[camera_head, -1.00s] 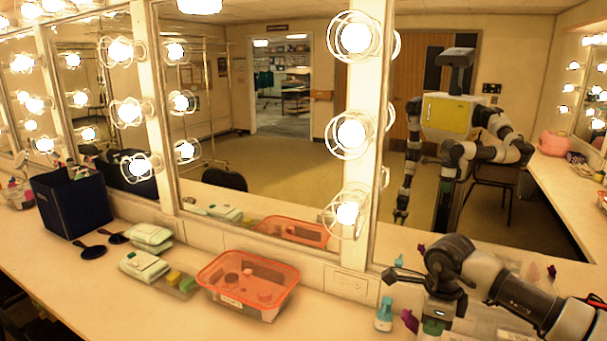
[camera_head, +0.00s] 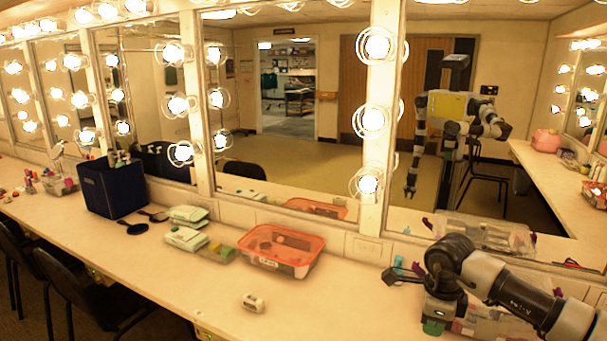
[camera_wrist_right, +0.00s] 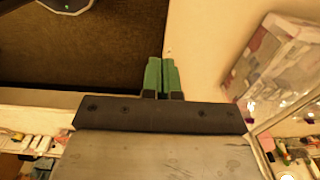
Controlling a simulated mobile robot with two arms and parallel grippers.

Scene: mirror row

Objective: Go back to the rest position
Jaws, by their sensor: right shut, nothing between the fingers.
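My right gripper (camera_head: 433,327) shows at the lower right of the head view, with green fingertips pointing down by the counter. In the right wrist view its green fingers (camera_wrist_right: 161,76) are together with nothing between them. My right arm comes in from the right edge and is bent at the joint above the gripper. My left gripper is not directly in view. The mirror reflects my body and arms.
The long counter (camera_head: 205,285) holds a dark blue box (camera_head: 112,190), an orange-lidded container (camera_head: 280,250) and a small white object (camera_head: 253,302). A clear bin (camera_wrist_right: 275,60) stands near the right gripper. Dark chairs (camera_head: 90,290) stand at lower left.

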